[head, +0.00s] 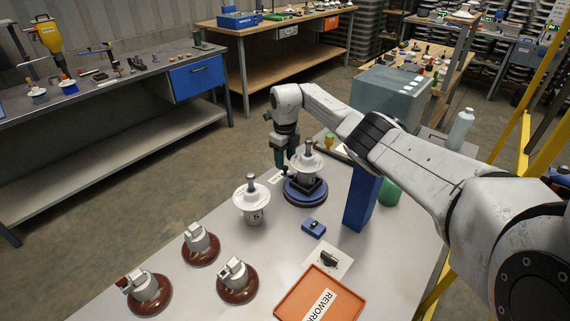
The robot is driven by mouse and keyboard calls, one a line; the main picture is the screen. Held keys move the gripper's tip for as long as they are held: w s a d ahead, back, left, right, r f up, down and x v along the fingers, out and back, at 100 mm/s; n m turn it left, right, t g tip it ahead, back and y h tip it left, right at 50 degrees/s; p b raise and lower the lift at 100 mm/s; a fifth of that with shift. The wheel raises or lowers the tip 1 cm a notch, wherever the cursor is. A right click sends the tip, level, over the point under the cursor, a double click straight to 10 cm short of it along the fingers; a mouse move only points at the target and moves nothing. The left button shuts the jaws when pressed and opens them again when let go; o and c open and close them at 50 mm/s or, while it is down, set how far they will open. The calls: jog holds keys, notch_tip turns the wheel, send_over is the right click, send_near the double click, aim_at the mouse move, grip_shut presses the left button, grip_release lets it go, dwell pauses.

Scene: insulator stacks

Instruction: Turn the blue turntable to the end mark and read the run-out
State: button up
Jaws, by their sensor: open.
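The blue turntable (305,197) stands on the grey table, left of a tall blue post (359,203). A white insulator (306,161) with a metal pin on top sits upright on its dark centre block. My gripper (281,166) points down at the left rear side of the turntable, close to the white insulator. It is small in this view; its jaws are open, and I cannot tell whether they touch the turntable's rim. The end mark and any run-out reading cannot be made out.
A second white insulator (251,203) stands left of the turntable. Several brown insulators (200,246) stand front left. An orange REWORK tray (318,297) and a white plate with a dark part (328,261) lie in front. A grey box (392,98) and bottle (461,130) stand behind.

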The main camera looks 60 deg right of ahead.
jog(key=shift+f, duration=1.4)
grip_shut()
